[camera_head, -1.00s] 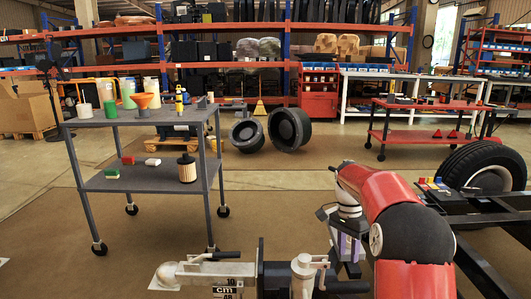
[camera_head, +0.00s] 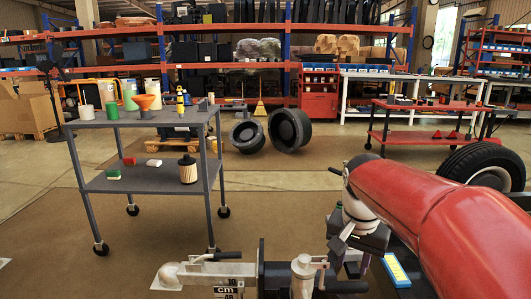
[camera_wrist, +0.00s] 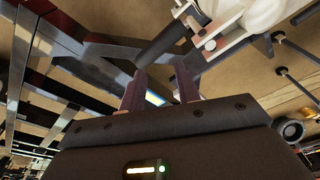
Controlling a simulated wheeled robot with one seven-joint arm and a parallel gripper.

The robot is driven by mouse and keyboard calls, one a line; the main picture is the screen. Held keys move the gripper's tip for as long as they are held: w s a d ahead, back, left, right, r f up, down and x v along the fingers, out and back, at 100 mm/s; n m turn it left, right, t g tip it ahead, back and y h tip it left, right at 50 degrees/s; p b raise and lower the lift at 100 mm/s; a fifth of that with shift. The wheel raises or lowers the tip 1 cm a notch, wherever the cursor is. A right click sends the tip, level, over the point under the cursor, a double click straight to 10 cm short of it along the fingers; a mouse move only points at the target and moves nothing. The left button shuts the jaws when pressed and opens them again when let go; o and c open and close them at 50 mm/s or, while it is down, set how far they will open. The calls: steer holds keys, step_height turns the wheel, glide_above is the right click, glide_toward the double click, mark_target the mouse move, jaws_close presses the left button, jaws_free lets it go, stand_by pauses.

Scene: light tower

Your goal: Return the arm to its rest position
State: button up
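My red arm (camera_head: 440,215) reaches across the lower right of the head view, in front of the black trailer frame. My gripper (camera_wrist: 160,88) shows in the wrist view with its two dark fingers apart and nothing visibly held between them. In the head view the dark gripper body (camera_head: 352,240) hangs near the trailer hitch, and its fingertips are hard to make out. A blue and yellow piece (camera_head: 396,270) lies low beside the arm. A pale blue strip (camera_wrist: 155,98) shows beyond the fingers in the wrist view.
The white trailer coupling (camera_head: 200,273) and jack lie just left of my gripper. A grey two-shelf cart (camera_head: 140,183) with containers stands left. A tyre (camera_head: 490,170) is at right, a red table (camera_head: 425,137) behind.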

steer(key=s+a+f+n+t, duration=0.1)
steer(key=s+n+t, duration=0.1)
steer(key=s, duration=0.6)
steer(key=s+a+f+n+t, duration=0.1)
steer(key=s+n, duration=0.3)
steer(key=s, duration=0.4)
steer(key=shift+s+a+f+t+y+p, duration=0.15)
steer(key=shift+s+a+t+y+p, duration=0.15)
steer(key=shift+s+t+y+p, duration=0.15)
